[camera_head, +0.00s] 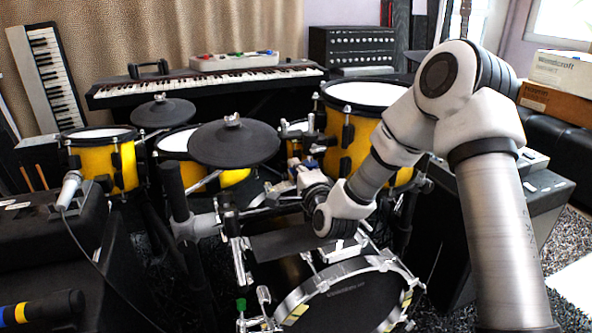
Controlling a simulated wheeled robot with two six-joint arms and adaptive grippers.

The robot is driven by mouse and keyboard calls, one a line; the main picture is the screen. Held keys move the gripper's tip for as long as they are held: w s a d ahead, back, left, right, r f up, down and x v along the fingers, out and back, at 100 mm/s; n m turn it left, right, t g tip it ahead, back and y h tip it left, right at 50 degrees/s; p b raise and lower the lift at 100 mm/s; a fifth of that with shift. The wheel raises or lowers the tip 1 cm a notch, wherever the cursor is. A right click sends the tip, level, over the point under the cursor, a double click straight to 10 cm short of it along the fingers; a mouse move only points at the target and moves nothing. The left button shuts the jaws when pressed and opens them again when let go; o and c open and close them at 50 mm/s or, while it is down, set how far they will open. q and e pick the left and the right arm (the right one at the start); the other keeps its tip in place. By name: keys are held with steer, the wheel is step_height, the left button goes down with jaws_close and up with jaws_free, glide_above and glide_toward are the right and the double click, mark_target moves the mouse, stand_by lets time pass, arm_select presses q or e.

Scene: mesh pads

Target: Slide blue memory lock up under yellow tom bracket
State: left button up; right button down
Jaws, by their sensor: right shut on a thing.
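My right arm comes in from the right and reaches down over the drum kit. My right gripper (302,168) is small in the view, in front of the middle of the kit, and is shut on the blue memory lock (294,162). Only a little blue shows at the fingers; the rest of the lock is hidden. A yellow tom (340,150) stands just behind and to the right of the gripper. Yellow and chrome parts (295,130) show just above the gripper; I cannot tell which is the tom bracket, or whether the lock touches it. My left gripper is not in view.
A black cymbal pad (235,143) is close left of the gripper. A bass drum (350,300) with chrome fittings stands below in front. A microphone (70,188) and cable are at the left. A keyboard (210,80) stands behind, and boxes (560,85) are at the right.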

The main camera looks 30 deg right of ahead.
step_height(320, 180, up, 3)
steer(key=shift+r+p, duration=0.1)
steer(key=shift+p, duration=0.55)
steer(key=shift+f, duration=0.2)
steer(key=c, duration=1.2)
jaws_free()
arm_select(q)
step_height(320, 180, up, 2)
arm_select(e)
steer(key=v, duration=0.7)
steer(key=shift+s, duration=0.25)
